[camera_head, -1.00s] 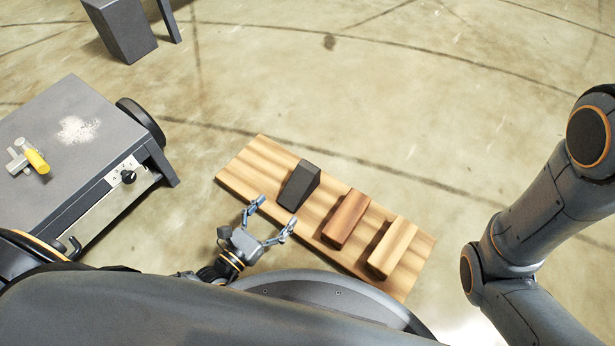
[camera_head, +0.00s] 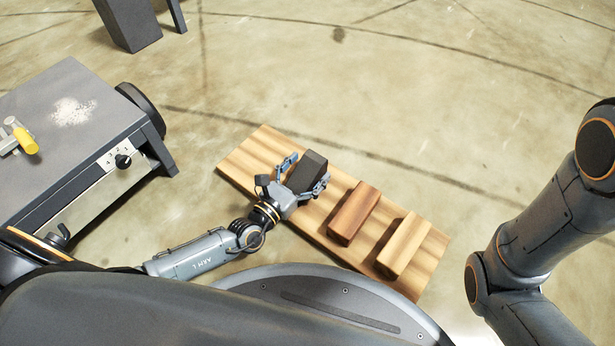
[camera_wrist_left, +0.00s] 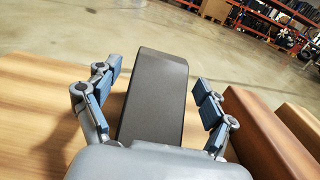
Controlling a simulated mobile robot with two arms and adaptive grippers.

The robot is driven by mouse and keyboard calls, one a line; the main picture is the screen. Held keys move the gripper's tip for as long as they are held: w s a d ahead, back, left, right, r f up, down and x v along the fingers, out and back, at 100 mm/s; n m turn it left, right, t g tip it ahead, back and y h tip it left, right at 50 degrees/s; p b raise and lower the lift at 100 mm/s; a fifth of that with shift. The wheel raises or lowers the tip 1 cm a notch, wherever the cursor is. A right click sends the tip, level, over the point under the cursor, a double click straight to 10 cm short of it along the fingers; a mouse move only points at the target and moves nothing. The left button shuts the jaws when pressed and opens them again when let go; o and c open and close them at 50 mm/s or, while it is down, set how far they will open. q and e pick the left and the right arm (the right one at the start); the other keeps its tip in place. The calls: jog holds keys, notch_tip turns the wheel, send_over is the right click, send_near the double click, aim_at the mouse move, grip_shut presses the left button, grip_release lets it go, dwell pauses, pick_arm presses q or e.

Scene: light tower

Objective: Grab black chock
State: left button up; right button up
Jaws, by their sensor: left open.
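My left gripper (camera_head: 306,174) is open, with one finger on each side of the chock. In the left wrist view the chock (camera_wrist_left: 157,95) stands between the two blue-padded fingers of the gripper (camera_wrist_left: 155,98), with a visible gap on both sides. The chock rests on the board. Its near end is hidden by the gripper body. My right arm shows at the right edge of the head view, but its gripper is out of view.
A red-brown block (camera_head: 354,212) and a light wood block (camera_head: 402,244) lie to the right on the same board. A grey cart (camera_head: 60,140) stands at left, with a yellow-ended tool (camera_head: 24,140) on top. The floor beyond the board is clear.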

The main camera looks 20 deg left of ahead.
pick_arm(q)
jog(key=c, duration=1.6)
jog(key=shift+r, duration=0.1)
jog(key=shift+c, duration=0.4)
jog(key=shift+r, duration=0.1)
